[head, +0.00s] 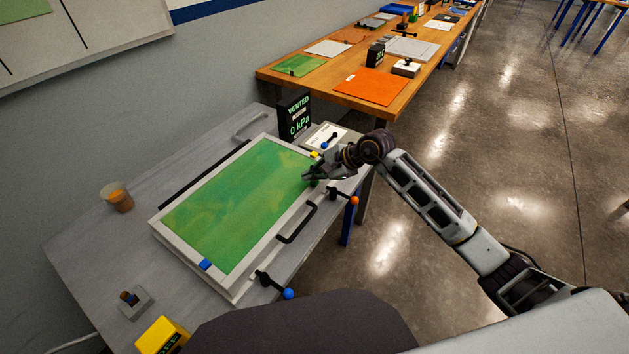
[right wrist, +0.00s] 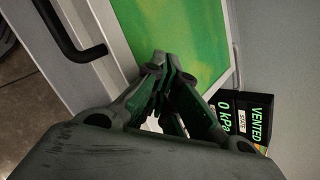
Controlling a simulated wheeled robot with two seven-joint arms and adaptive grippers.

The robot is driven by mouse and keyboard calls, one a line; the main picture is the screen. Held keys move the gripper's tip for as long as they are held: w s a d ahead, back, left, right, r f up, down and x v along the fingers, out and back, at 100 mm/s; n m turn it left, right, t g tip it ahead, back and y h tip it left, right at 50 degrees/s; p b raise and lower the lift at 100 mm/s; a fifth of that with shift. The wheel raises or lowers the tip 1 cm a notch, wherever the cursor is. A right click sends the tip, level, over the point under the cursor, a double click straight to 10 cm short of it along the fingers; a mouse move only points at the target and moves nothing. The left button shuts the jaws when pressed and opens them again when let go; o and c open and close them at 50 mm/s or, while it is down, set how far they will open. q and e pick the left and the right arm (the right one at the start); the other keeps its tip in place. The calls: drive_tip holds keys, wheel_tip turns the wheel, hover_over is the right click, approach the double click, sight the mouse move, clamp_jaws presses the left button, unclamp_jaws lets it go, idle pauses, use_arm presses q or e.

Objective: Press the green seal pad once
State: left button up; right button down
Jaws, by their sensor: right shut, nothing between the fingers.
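The wide green panel (head: 238,200) lies in a pale frame (head: 166,239) on the grey table. A small dark green spot (head: 314,183) shows on the frame's right rim, right below my right fingertips. It may be the green seal pad, but the fingers cover most of it. My right gripper (head: 308,175) is shut and empty, low over that rim; I cannot tell whether it touches. In the right wrist view its fingers (right wrist: 171,62) point at the rim beside the green panel (right wrist: 180,30), and no pad shows clearly. My left gripper is not in view.
A yellow pad (head: 315,155) and a blue pad (head: 205,264) sit on the frame. A black handle (head: 297,224) and clamps with orange (head: 354,200) and blue (head: 288,293) knobs line its near side. A display (head: 296,117) reads VENTED, 0 kPa. A cup (head: 118,198) stands left.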

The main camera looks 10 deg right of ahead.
sight(314, 184)
drive_tip(key=shift+r, duration=0.45)
drive_tip(key=shift+r, duration=0.1)
drive_tip(key=shift+r+p, duration=1.15)
drive_tip(key=shift+r, duration=1.25)
drive_tip(key=shift+s+f, duration=0.1)
